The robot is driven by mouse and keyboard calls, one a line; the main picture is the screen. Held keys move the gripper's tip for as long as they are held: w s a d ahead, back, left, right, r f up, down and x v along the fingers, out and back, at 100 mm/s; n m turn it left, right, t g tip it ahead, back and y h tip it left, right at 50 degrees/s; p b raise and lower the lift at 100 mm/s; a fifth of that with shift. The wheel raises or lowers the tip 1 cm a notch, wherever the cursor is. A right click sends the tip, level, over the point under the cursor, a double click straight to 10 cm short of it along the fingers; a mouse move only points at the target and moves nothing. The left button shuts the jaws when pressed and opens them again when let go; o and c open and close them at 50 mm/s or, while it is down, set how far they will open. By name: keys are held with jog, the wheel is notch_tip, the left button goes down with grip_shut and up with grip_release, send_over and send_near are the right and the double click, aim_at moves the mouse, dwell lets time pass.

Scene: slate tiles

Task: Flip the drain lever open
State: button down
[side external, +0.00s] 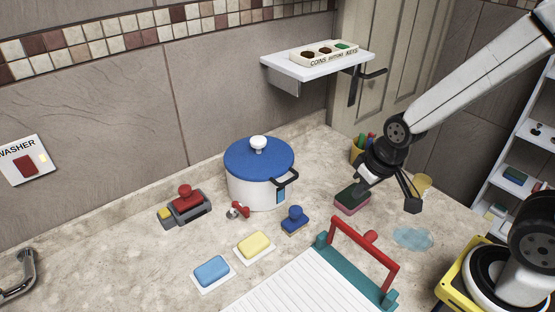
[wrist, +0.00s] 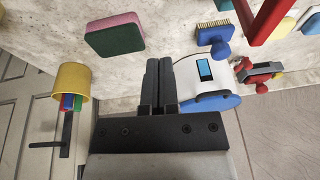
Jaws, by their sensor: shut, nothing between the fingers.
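A small metal fitting with a red lever (side external: 238,210), which looks like the drain lever, sits low at the front left of the white pot (side external: 257,191) with a blue lid. I cannot tell from this view whether the lever is open or closed. My gripper (side external: 364,188) is to the right of the pot, near the green and pink sponge (side external: 352,200), with the fitting on the pot's far side from it. In the wrist view the fingers (wrist: 158,65) are shut together and empty, with the pot (wrist: 202,80) just right of them. The fitting is not clear there.
A blue brush (side external: 294,220), a yellow soap (side external: 254,245) and a blue soap (side external: 212,271) lie in front of the pot. A red-handled grey device (side external: 186,205) stands left. A red frame (side external: 365,250) rises at front right. A shelf (side external: 318,66) juts from the wall above.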

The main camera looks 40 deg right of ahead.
jog(key=w+a+r+m+t, duration=0.1)
jog(key=w+a+m+t, duration=0.1)
jog(key=a, duration=0.4)
jog(key=w+a+m+t, duration=0.2)
jog(key=w+a+m, duration=0.1)
jog(key=a+m, duration=0.2)
jog(key=shift+w+a+r, duration=0.2)
jog(key=shift+a+r, duration=0.2)
jog(key=shift+a, duration=0.4)
jog(key=shift+w+f, duration=0.15)
send_near(240, 207)
jog(key=shift+s+d+f, duration=0.4)
jog(key=shift+d+f, duration=0.25)
jog(key=shift+f, duration=0.15)
jog(key=shift+s+d+f, duration=0.4)
jog(key=shift+d+f, duration=0.2)
jog(key=shift+f, duration=0.2)
jog(key=shift+s+d+f, duration=0.4)
jog(key=shift+d+f, duration=0.25)
jog(key=shift+f, duration=0.15)
jog(key=shift+w+a, duration=1.35)
jog(key=shift+a, duration=0.05)
